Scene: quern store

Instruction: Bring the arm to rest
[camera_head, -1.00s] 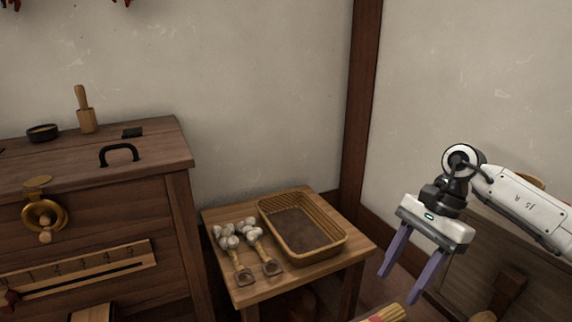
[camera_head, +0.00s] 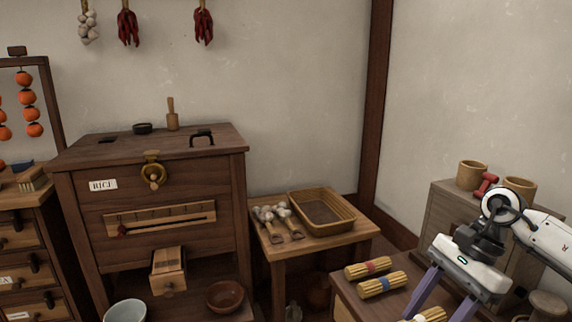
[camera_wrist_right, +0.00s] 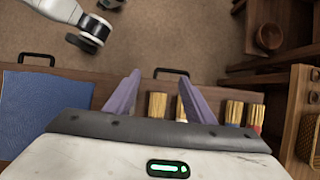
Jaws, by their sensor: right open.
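My right gripper (camera_head: 436,297) is at the lower right of the head view, its two purple fingers spread apart and pointing down. In the right wrist view the fingers (camera_wrist_right: 158,95) are also apart, with nothing held between them. They are over or near the edge of a wooden table (camera_head: 345,295) that bears several yellow bundles. One bundle (camera_head: 368,268) has a red band and another (camera_head: 382,285) a blue band. A further bundle (camera_head: 430,315) is partly hidden by the gripper. My left gripper is not in the head view.
A small table (camera_head: 270,248) holds a wicker basket (camera_head: 345,227) and garlic braids (camera_head: 277,218). A rice chest (camera_head: 110,215) stands left of it. A cabinet (camera_head: 447,210) with wooden cups (camera_head: 472,176) stands behind my right arm. A blue mat (camera_wrist_right: 40,105) lies left in the wrist view.

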